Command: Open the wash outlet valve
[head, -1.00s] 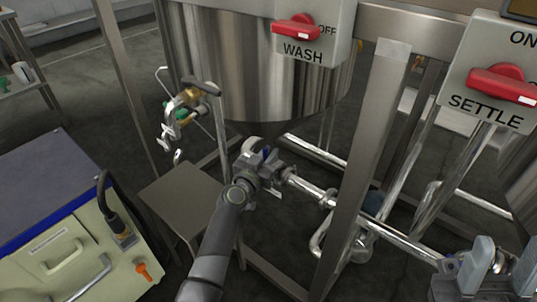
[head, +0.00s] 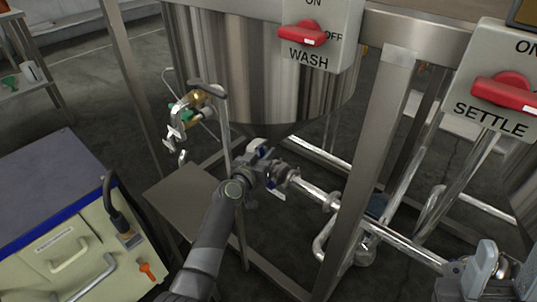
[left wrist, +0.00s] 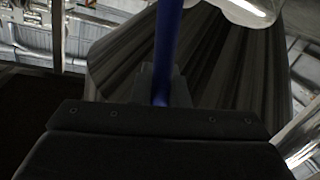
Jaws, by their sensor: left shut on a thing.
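The wash outlet valve (head: 284,174) sits under the steel wash tank, at the start of a shiny pipe. Its blue handle (head: 263,152) shows beside my left gripper (head: 264,166), which is shut on it. In the left wrist view the blue handle (left wrist: 167,50) runs upward from between the dark gripper parts (left wrist: 158,98). The gripper hides much of the valve body, so the valve's exact position is unclear. My right gripper (head: 506,268) is at the lower right, its light grey fingers apart, with nothing seen held.
The wash tank (head: 255,75) hangs above the valve. A steel frame post (head: 362,170) stands right of it. A small steel table (head: 185,195) and a cream cabinet (head: 65,250) are on the left. WASH (head: 303,34) and SETTLE (head: 500,92) switch boxes are above.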

